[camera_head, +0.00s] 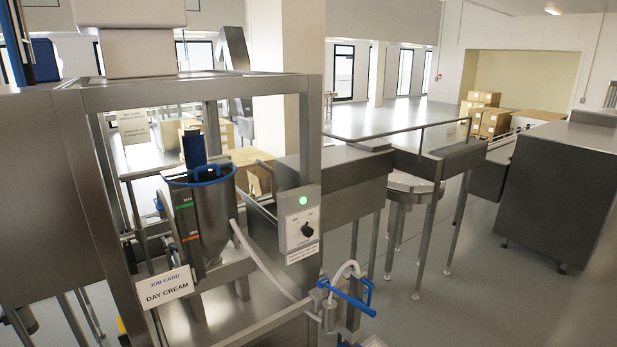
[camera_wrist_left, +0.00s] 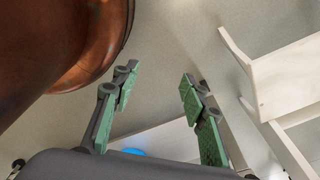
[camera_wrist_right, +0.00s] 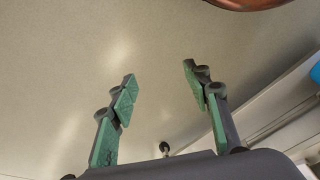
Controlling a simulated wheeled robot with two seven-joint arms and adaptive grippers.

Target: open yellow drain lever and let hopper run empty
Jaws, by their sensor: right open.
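The hopper (camera_head: 212,218) is a grey metal cone with a blue rim inside the machine frame, in the head view. A strip with a green and an orange mark stands at its left side. A small yellow piece (camera_head: 121,326) shows low at the left, mostly hidden behind the frame; I cannot tell whether it is the drain lever. My left gripper (camera_wrist_left: 160,78) is open and empty in its wrist view. My right gripper (camera_wrist_right: 159,73) is open and empty in its wrist view. Neither gripper shows clearly in the head view. The level inside the hopper is hidden.
A control box (camera_head: 300,222) with a lit green lamp and black knob is on the frame's post. A blue-handled nozzle (camera_head: 345,298) joins a white hose (camera_head: 262,264). A job card (camera_head: 166,287) reads DAY CREAM. A brown rounded object (camera_wrist_left: 60,50) is near my left gripper.

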